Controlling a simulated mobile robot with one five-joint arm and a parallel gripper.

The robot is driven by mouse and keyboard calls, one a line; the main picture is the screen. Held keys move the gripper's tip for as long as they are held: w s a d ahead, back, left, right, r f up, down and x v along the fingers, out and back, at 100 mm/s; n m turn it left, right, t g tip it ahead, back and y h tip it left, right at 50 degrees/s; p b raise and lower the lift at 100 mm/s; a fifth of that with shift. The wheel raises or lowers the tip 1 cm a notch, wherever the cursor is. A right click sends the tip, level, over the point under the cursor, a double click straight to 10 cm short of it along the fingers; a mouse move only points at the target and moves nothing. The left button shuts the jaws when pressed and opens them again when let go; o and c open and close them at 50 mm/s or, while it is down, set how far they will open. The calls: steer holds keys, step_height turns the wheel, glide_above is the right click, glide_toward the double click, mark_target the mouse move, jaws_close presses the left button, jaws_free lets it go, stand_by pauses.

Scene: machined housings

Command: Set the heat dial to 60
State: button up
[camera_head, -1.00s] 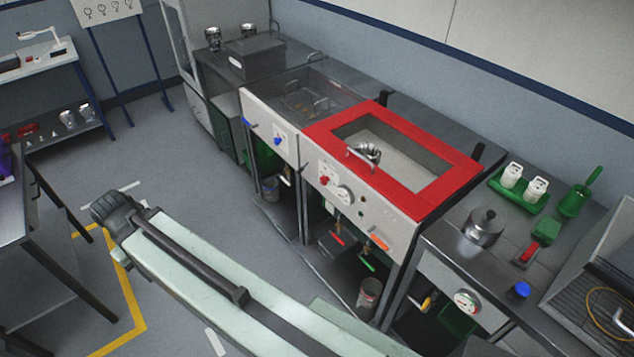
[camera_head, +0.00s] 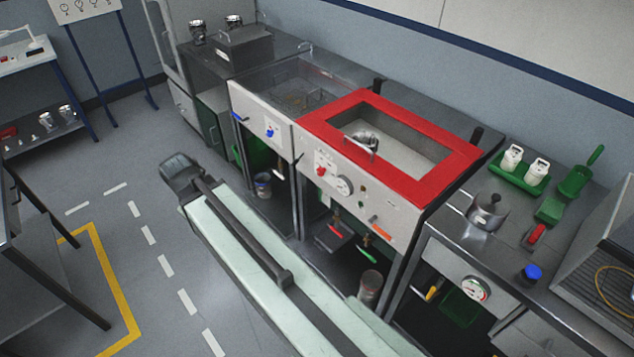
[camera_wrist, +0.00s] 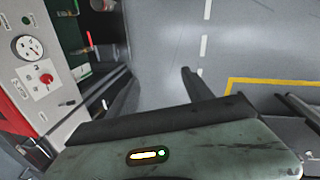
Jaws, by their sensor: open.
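A red knob (camera_head: 321,171) sits on a white label plate on the pale front panel of the red-topped unit. It also shows at the left of the wrist view (camera_wrist: 46,79). Its setting is too small to read. A round white gauge (camera_head: 344,185) with a dark needle is beside it and also shows in the wrist view (camera_wrist: 28,47). A blue knob (camera_head: 270,132) is on the neighbouring panel to the left. My gripper (camera_wrist: 158,80) is open and empty, its dark fingers apart over the floor. The red knob is left of the fingers, not touched.
The red-rimmed basin (camera_head: 447,186) holds a metal cup (camera_head: 362,141). A pot (camera_head: 486,211) and a green tray (camera_head: 520,180) stand on the right counter. Another gauge (camera_head: 476,289) is below it.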

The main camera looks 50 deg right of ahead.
steer(key=w+d+f+n+h+b, duration=0.3)
steer(key=d+f+b, duration=0.6)
steer(key=d+f, duration=0.2)
steer(key=n+g+h+b, duration=0.1)
steer(key=n+h+b, duration=1.2)
steer(key=b, duration=1.7)
glide_toward(319, 173)
steer(key=d, duration=0.9)
steer(key=shift+s+r, duration=0.1)
steer(key=shift+s, duration=0.05)
jaws_close()
